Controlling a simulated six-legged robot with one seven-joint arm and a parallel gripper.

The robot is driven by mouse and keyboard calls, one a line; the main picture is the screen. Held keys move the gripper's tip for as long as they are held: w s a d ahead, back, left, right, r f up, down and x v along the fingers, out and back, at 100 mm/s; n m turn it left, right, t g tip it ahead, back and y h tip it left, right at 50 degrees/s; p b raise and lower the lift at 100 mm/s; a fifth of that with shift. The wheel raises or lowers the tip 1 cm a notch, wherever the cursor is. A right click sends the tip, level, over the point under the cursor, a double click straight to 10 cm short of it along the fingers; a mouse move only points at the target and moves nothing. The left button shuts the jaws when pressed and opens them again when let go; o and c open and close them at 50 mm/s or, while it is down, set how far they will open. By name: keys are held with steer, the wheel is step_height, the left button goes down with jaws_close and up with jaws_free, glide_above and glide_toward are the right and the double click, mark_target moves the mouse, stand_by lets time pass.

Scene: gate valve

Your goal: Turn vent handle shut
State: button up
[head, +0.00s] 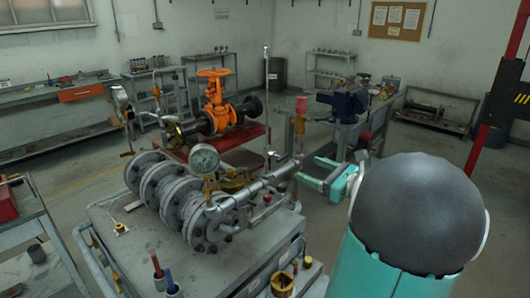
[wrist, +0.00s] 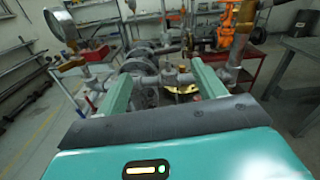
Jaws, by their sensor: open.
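My gripper (head: 322,172) is open, its two teal fingers just right of the pipework on the grey bench. In the wrist view the spread fingers (wrist: 162,78) frame silver pipe fittings and a brass part (wrist: 182,90) beyond them; I see nothing held. The silver pipe (head: 250,190) runs in front of the grey flanges (head: 180,200). A small red knob (head: 267,198) sits by this pipe, and a red cap (head: 301,105) tops the upright pipe at its right end. I cannot tell for sure which part is the vent handle.
A round gauge (head: 204,158) stands above the pipework, close to the flanges. An orange gate valve (head: 214,95) stands on a red cart (head: 250,136) behind. A workbench with a blue vise (head: 348,103) is behind my gripper. Open floor (head: 85,180) lies left of the bench.

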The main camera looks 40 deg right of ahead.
mark_target(284, 157)
steer(key=w, duration=1.4)
steer(key=shift+f, duration=0.25)
steer(key=shift+s, duration=0.1)
steer(key=c, duration=1)
steer(key=shift+o, duration=0.2)
steer(key=shift+m, duration=0.7)
steer(key=o, duration=1)
steer(key=shift+c, duration=0.2)
